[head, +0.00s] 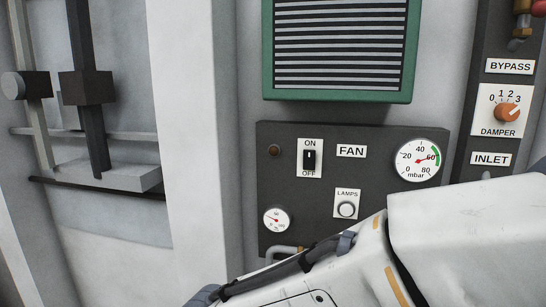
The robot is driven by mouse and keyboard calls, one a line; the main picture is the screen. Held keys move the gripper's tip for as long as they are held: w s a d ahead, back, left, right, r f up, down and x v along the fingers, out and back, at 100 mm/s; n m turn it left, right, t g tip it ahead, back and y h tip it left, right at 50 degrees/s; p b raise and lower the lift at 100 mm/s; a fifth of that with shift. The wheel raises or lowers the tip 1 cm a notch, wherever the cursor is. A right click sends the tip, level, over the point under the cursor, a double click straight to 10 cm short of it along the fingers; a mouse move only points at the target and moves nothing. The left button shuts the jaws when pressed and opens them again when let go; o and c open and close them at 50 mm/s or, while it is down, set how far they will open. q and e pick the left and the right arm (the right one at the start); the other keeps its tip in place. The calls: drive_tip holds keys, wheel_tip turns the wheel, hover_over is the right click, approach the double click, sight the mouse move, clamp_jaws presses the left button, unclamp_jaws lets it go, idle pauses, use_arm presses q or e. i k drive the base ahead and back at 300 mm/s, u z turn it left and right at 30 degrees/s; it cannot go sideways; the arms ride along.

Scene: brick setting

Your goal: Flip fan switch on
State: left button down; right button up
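Neither gripper can be seen.
A small dark reddish lamp (274,150), a pressure gauge (419,160), a small dial (276,220) and a LAMPS button (347,209) share the panel. A green louvred vent (409,50) is above. An orange DAMPER knob (507,113) is at right.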

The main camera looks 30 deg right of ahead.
sight(309, 162)
drive_tip(key=z, duration=0.05)
drive_tip(key=k, duration=0.7)
drive_tip(key=z, duration=0.75)
drive_tip(key=i, duration=0.5)
drive_tip(key=u, duration=0.05)
